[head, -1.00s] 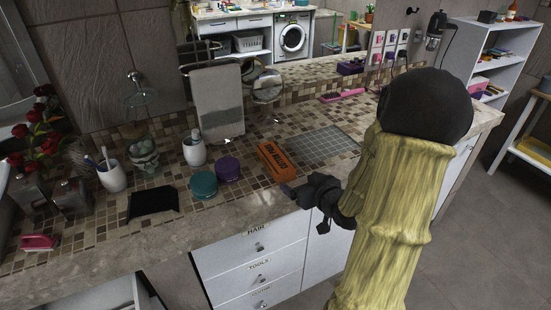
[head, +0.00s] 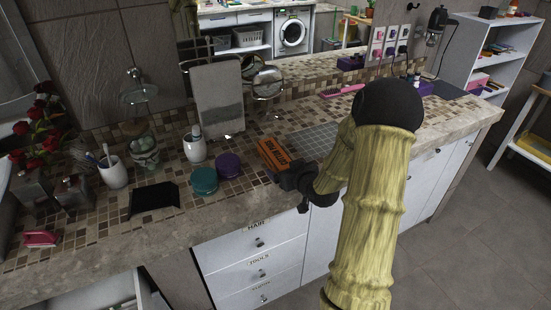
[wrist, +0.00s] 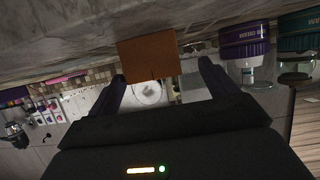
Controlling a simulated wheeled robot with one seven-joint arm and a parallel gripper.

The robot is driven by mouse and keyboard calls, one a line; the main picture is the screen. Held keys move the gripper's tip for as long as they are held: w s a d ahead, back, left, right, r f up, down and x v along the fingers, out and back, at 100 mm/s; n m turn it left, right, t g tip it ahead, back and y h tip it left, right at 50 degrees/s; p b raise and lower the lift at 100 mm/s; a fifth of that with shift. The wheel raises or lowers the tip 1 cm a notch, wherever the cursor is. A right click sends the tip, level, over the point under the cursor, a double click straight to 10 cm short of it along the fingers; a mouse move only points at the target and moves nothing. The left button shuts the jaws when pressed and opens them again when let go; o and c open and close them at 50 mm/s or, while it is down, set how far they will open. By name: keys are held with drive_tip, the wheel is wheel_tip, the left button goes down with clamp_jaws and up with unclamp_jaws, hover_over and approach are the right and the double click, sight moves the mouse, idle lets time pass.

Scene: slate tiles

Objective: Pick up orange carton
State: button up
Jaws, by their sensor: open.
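The orange carton (head: 274,152) lies on the tiled counter (head: 108,217), near its front edge. In the wrist view the carton's plain orange end (wrist: 149,56) faces me, just beyond the fingertips and roughly between them. My gripper (head: 276,177) is at the carton's near end, low over the counter's front edge. The wrist view shows my gripper (wrist: 162,72) open, its two dark fingers apart with nothing clearly between them. I cannot tell whether a finger touches the carton. My gripper hides part of the carton's near end in the head view.
A purple jar (head: 228,166) and a teal jar (head: 204,181) stand close left of the carton. A grey grid mat (head: 312,140) lies flat to the right. Drawers (head: 252,262) are below.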

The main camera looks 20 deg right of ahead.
sight(282, 164)
drive_tip(key=shift+d+p+x, duration=0.2)
drive_tip(key=shift+p+x, duration=0.05)
drive_tip(key=shift+x, duration=1.05)
drive_tip(key=shift+d+p+x, duration=0.15)
drive_tip(key=shift+p+x, duration=0.05)
drive_tip(key=shift+x, duration=1.1)
drive_tip(key=shift+f, duration=0.1)
drive_tip(key=c, duration=1.1)
wheel_tip(282, 164, up, 10)
drive_tip(key=shift+r, duration=0.1)
